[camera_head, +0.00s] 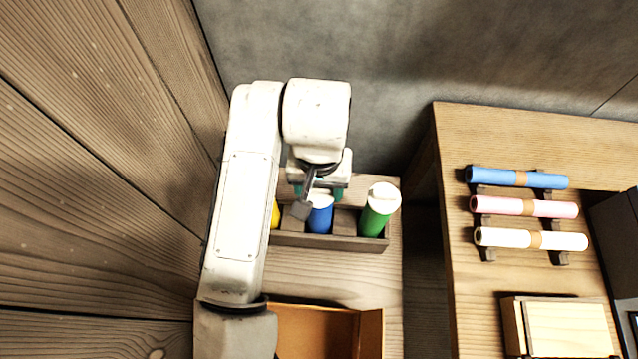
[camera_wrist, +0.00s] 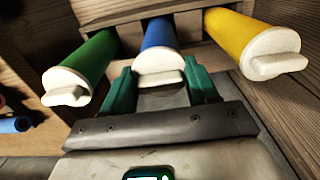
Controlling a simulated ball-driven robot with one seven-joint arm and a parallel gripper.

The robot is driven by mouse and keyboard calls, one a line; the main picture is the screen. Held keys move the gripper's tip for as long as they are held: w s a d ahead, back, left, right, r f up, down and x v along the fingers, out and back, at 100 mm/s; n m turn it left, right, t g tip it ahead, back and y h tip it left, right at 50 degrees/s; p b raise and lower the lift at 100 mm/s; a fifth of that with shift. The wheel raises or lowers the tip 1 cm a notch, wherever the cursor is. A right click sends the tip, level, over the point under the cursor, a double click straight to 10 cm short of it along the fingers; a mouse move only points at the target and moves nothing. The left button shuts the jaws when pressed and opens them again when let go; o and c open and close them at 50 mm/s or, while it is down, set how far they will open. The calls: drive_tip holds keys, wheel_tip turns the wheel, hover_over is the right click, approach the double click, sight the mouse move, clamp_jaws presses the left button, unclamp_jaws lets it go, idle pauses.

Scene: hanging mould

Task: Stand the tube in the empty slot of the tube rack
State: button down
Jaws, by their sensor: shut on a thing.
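The dark wooden tube rack (camera_head: 330,243) stands on the wooden top against the grey wall. A blue tube (camera_head: 320,218) with a white cap is between the teal fingers of my gripper (camera_head: 318,192). In the wrist view my gripper (camera_wrist: 158,68) is shut on the blue tube (camera_wrist: 157,35) near its cap. The blue tube's lower part is in line with the rack's middle slot, and its bottom is hidden. A green tube (camera_head: 373,222) stands in the right slot. A yellow tube (camera_head: 275,214), mostly hidden by my arm, is at the left; it shows clearly in the wrist view (camera_wrist: 235,35).
A wooden plank wall (camera_head: 90,150) rises close on the left. An open brown box (camera_head: 320,325) is in front of the rack. On the right, a separate bench holds blue (camera_head: 505,177), pink (camera_head: 500,206) and white (camera_head: 505,237) rolls and a wooden box (camera_head: 565,328).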

drive_tip(key=shift+s+f, duration=0.1)
drive_tip(key=shift+f, duration=0.55)
idle(0.4)
drive_tip(key=c, duration=0.5)
unclamp_jaws()
drive_tip(key=o, duration=0.3)
drive_tip(key=shift+r, duration=0.1)
drive_tip(key=shift+r, duration=0.1)
wheel_tip(320, 180, up, 11)
drive_tip(key=shift+f+p, duration=0.2)
drive_tip(key=shift+p, duration=0.3)
